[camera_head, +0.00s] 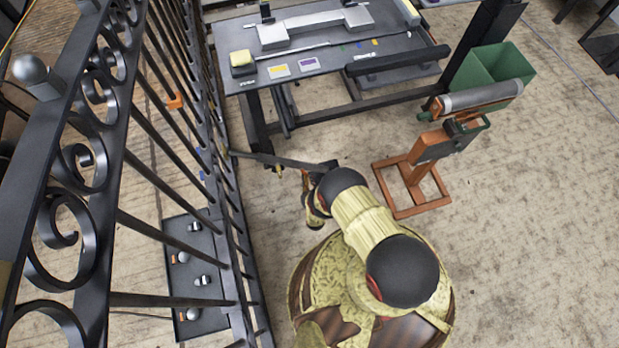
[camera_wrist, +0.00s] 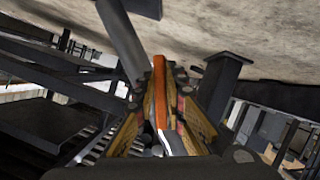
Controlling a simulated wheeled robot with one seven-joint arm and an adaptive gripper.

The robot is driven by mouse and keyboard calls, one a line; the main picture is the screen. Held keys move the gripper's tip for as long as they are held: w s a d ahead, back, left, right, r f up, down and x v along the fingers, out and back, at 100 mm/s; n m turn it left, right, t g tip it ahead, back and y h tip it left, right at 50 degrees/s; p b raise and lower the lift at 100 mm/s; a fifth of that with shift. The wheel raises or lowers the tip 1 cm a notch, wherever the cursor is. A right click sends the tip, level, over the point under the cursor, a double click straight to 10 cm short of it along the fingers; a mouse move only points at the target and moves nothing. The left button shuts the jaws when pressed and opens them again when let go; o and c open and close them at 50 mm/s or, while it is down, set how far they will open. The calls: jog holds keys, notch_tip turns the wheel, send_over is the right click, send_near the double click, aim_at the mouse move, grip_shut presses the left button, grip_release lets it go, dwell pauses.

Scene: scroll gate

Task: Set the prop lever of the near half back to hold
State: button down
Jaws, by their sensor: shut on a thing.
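The black gate (camera_head: 105,140) with scrollwork and bars fills the left of the head view. A dark flat bar, which looks like the prop lever (camera_head: 275,159), reaches from the gate's side to my gripper (camera_head: 306,182). In the wrist view, the fingers of my gripper (camera_wrist: 168,100) are closed on a narrow orange piece, which looks like the lever's handle (camera_wrist: 161,90). My wrist hides much of the grip in the head view, and I cannot make out the lever's pivot or its hold mark.
A dark workbench (camera_head: 330,62) stands beyond my gripper. An orange stand (camera_head: 412,190) with a roller and a green bin (camera_head: 490,68) are at the right. A dark tray (camera_head: 195,265) with small parts lies behind the gate bars. The floor at lower right is clear.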

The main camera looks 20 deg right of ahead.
jog(key=shift+a+f+m+y, duration=0.2)
jog(key=shift+a+m+y, duration=0.85)
jog(key=shift+m, duration=0.45)
jog(key=c, duration=1.8)
grip_release()
jog(key=shift+c, duration=0.2)
jog(key=shift+s, duration=0.1)
jog(key=v, duration=0.7)
jog(key=shift+s+r, duration=0.1)
jog(key=shift+s, duration=0.05)
